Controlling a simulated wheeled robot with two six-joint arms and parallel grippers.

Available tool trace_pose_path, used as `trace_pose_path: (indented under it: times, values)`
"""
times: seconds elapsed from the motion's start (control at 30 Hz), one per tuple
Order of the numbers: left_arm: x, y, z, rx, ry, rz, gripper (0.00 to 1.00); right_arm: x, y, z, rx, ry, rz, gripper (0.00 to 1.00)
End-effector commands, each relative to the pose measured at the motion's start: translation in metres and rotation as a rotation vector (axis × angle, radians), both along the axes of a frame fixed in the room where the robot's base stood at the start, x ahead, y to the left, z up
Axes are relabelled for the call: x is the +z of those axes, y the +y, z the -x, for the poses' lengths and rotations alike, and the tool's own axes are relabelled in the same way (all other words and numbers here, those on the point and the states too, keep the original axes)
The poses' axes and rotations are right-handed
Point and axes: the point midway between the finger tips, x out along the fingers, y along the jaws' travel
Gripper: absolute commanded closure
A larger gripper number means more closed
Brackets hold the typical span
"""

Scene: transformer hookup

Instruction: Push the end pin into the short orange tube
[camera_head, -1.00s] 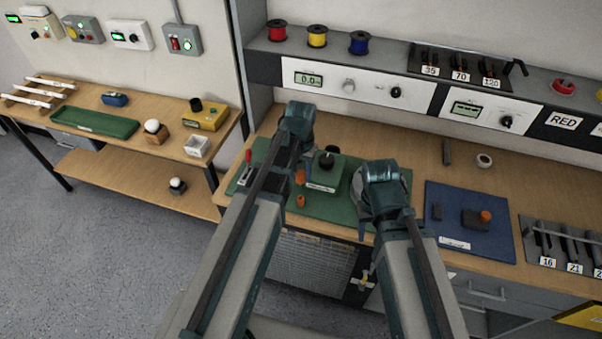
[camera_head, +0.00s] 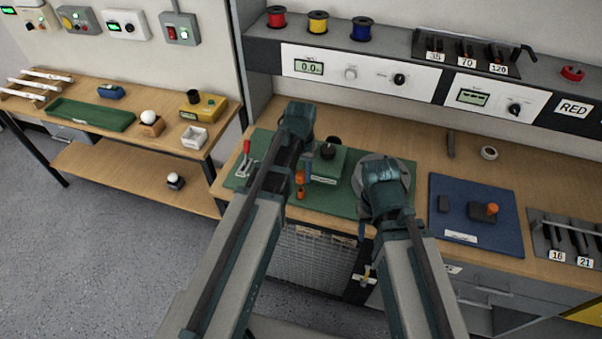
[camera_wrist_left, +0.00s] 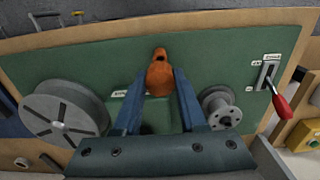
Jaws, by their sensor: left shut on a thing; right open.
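My left gripper (camera_head: 300,172) is shut on an orange piece (camera_wrist_left: 159,78), seen between its fingertips in the left wrist view. A second, small orange piece (camera_head: 300,192) is just below the held one, over the green mat (camera_head: 335,200); it also shows in the left wrist view (camera_wrist_left: 160,53), with a dark spot like an opening. The two look in line and very close or touching. I cannot tell which is the tube and which carries the pin, or how deep any pin sits. My right gripper (camera_head: 380,208) is open beside a grey disc-shaped reel (camera_head: 366,166), its fingers mostly hidden.
A green block with a black knob (camera_head: 328,150) stands behind my left gripper. A red-handled lever (camera_head: 246,148) is at the mat's left, and a small grey reel (camera_wrist_left: 220,108) is near it.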

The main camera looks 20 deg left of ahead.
Motion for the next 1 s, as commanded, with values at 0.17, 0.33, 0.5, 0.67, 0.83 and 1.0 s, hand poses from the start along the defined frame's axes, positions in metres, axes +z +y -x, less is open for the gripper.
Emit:
trace_pose_path:
  times: [0.17,0.33,0.5,0.67,0.83,1.0]
  values:
    - [0.0,0.0,0.0,0.0,0.0,0.0,1.0,0.0,0.0,0.0,0.0,0.0,0.0,0.5]
    - [0.0,0.0,0.0,0.0,0.0,0.0,1.0,0.0,0.0,0.0,0.0,0.0,0.0,0.5]
    - [-0.001,0.0,0.0,0.0,0.0,0.0,1.0,-0.001,0.0,0.0,0.0,0.0,0.0,0.5]
    - [-0.004,0.0,0.0,0.0,0.0,0.0,1.0,-0.004,0.0,0.0,0.0,0.0,0.0,0.5]
    - [-0.008,0.0,0.0,0.0,0.0,0.0,1.0,-0.008,0.0,0.0,0.0,0.0,0.0,0.5]
    - [-0.011,0.0,0.0,0.0,0.0,0.0,1.0,-0.011,0.0,0.0,0.0,0.0,0.0,0.5]
